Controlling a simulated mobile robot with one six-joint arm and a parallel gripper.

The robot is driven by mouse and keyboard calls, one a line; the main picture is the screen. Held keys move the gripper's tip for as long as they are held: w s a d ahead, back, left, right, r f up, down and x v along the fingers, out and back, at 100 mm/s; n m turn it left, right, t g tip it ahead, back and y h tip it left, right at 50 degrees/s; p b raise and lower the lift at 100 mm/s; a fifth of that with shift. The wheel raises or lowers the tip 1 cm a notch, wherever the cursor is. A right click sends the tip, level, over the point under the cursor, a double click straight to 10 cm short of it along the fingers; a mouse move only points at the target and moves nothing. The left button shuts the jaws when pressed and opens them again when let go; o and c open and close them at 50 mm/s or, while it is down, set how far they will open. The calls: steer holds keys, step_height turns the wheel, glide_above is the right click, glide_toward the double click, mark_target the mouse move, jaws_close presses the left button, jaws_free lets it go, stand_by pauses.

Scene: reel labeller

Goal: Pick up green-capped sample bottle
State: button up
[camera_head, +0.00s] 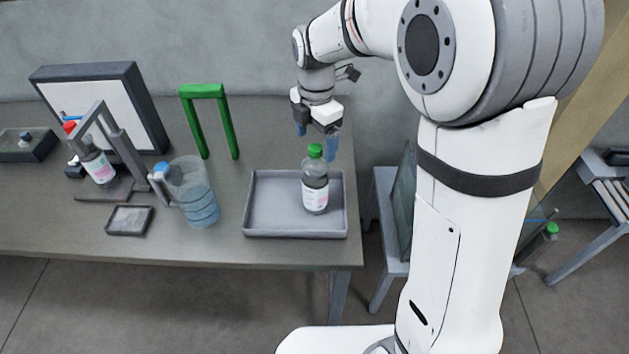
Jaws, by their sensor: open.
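The green-capped sample bottle (315,188) stands upright in a shallow grey tray (270,233) near the right end of the table. The gripper holds nothing.
A green arch (204,91) and a clear blue-tinted jug (192,192) stand left of the tray. Further left are a red-capped bottle (98,165) at a grey stand, a small dish (129,220) and a framed panel (108,88). Another green-capped bottle (549,232) shows at far right.

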mark_target(316, 161)
steer(key=f, duration=0.2)
steer(key=f+p, duration=0.1)
steer(key=f, duration=0.1)
steer(key=s+f, duration=0.1)
steer(key=f, duration=0.1)
steer(key=shift+f, duration=0.25)
steer(key=shift+r, duration=0.1)
jaws_close()
stand_by(0.6)
